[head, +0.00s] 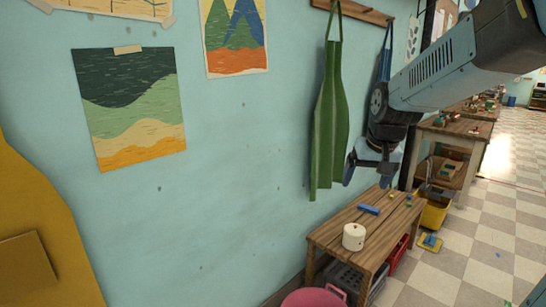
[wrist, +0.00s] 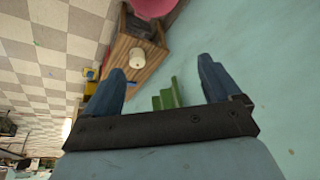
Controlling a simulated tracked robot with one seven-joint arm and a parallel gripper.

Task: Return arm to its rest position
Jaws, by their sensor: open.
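My gripper (head: 368,168) is at the end of my raised arm, right of centre in the head view. It hangs in front of the blue wall, next to a green apron and above a small wooden table. In the wrist view my gripper (wrist: 160,90) shows two blue fingers spread wide apart. Nothing is between the fingertips; the green apron (wrist: 168,95) and the wall show behind the gap.
A wooden table (head: 335,238) below holds a white cylinder (head: 353,237), a blue block (head: 369,209) and small pieces. A pink tub (head: 315,298) stands in front. The green apron (head: 328,120) hangs close left of my gripper. Checkered floor (head: 480,245) is open at right.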

